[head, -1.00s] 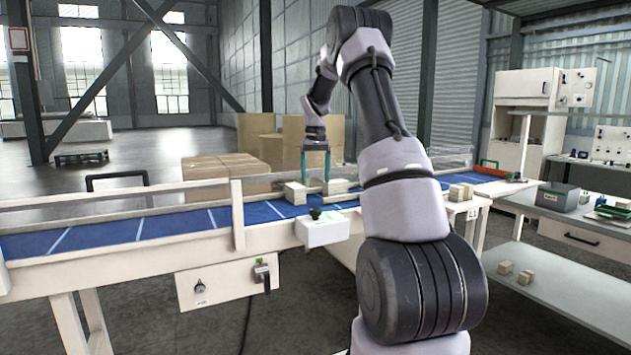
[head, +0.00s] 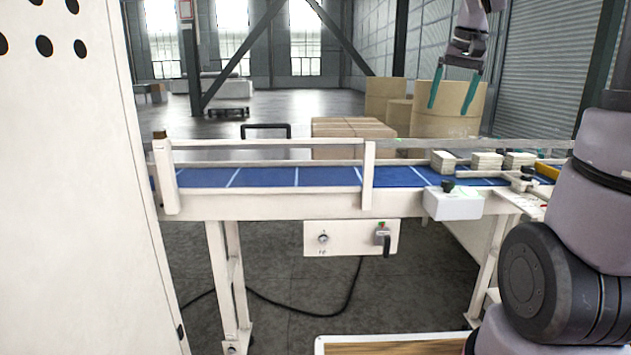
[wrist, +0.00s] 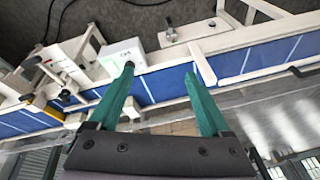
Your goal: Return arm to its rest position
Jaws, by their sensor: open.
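My gripper (head: 454,92) is raised above and behind the conveyor in the head view, with its two teal fingers apart and nothing between them. In the wrist view my gripper (wrist: 161,82) is also open and empty, with the conveyor (wrist: 240,62) beyond the fingers. My arm (head: 610,190) stands at the right edge of the head view, and its upper part is out of frame.
A blue-belted conveyor (head: 265,178) runs across the head view. Small pale stacks (head: 487,162) sit at its right end. A white control box (head: 453,203) is on its front rail. Cartons (head: 352,128) stand behind. A white cabinet (head: 75,200) fills the left side.

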